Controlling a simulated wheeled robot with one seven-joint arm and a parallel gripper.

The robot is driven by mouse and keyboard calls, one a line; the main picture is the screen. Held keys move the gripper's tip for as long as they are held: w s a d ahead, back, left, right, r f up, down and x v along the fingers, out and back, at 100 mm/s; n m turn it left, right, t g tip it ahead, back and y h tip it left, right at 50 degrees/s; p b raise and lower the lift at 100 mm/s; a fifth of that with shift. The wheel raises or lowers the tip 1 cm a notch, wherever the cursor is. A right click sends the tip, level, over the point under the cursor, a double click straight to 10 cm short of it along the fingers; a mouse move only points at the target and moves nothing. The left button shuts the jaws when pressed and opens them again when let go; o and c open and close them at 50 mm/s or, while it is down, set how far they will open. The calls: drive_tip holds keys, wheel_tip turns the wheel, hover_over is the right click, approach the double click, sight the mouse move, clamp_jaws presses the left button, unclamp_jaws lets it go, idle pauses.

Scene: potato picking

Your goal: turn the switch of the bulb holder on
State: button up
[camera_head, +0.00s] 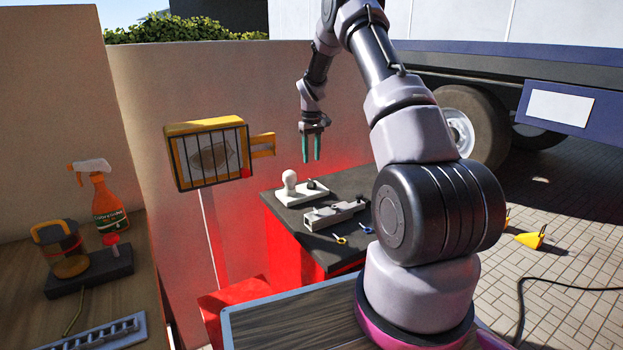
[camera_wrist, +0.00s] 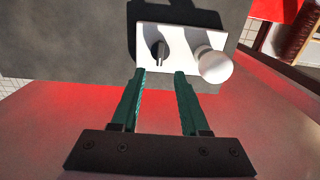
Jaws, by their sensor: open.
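The bulb holder (camera_head: 301,196) is a white plate lying on the dark top of a red stand. It carries a round white bulb (camera_head: 290,181) and a small dark switch (camera_head: 311,184). In the wrist view the plate of the bulb holder (camera_wrist: 182,37) is at the top middle, with the switch (camera_wrist: 159,52) on its left and the bulb (camera_wrist: 215,66) on its right. My gripper (camera_head: 311,160) has green fingers pointing down, apart and empty, above and behind the holder. In the wrist view my gripper (camera_wrist: 161,72) appears below the plate, its fingertips overlapping the plate's near edge.
A grey block-like device (camera_head: 335,214) and small yellow and blue keys (camera_head: 340,240) lie near the holder on the dark top (camera_head: 350,183). A wall (camera_head: 260,90) rises behind the stand.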

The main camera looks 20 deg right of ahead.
sight(312, 181)
wheel_tip(312, 181, down, 9)
drive_tip(key=shift+f, duration=0.1)
idle(0.3)
clamp_jaws()
